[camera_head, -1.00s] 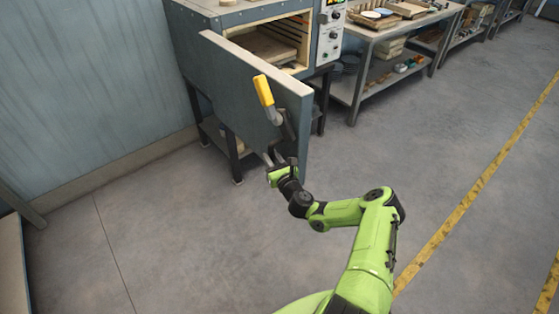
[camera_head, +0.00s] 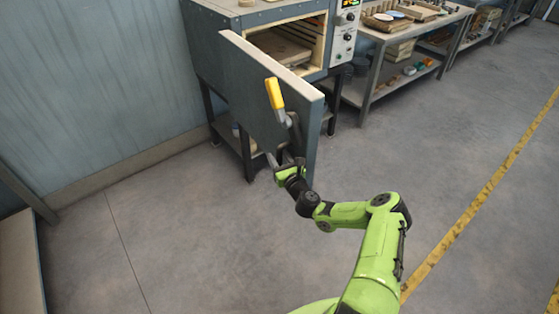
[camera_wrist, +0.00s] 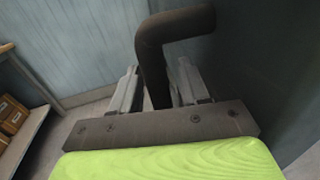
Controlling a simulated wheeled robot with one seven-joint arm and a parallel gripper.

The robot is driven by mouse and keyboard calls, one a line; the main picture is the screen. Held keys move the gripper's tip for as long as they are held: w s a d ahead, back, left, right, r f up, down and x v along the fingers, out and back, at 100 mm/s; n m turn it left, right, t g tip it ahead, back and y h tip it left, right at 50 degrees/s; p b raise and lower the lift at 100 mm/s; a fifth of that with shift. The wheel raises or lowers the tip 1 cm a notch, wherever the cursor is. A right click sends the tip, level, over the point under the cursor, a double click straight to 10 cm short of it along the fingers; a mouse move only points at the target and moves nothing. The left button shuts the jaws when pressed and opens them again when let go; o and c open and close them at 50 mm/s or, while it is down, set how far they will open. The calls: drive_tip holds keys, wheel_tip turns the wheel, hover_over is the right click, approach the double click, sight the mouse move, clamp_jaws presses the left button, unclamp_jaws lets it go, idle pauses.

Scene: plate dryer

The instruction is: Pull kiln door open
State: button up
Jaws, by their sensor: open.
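The kiln (camera_head: 262,20) stands against the wall at the top of the head view. Its grey door (camera_head: 255,98) is swung well open, so the pale chamber shows behind it. The door carries a yellow-gripped lever (camera_head: 275,94) and, below it, a dark bent handle (camera_head: 293,130). My gripper (camera_head: 280,160) is at the lower part of this handle. In the wrist view, the dark handle (camera_wrist: 153,62) passes between the two grey fingers of my gripper (camera_wrist: 157,88). The fingers are apart, with a gap to the handle on the right; contact on the left is unclear.
A metal workbench (camera_head: 390,36) with trays and boxes stands right of the kiln. The concrete floor (camera_head: 175,235) is clear in front and to the left. A yellow floor line (camera_head: 480,200) runs along the right. A table edge (camera_head: 18,265) shows at far left.

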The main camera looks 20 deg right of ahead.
drive_tip(key=shift+f, duration=0.1)
drive_tip(key=shift+s, duration=0.55)
drive_tip(key=s+p, duration=0.1)
drive_tip(key=s, duration=1.4)
drive_tip(key=shift+p, duration=0.35)
drive_tip(key=shift+w, duration=0.1)
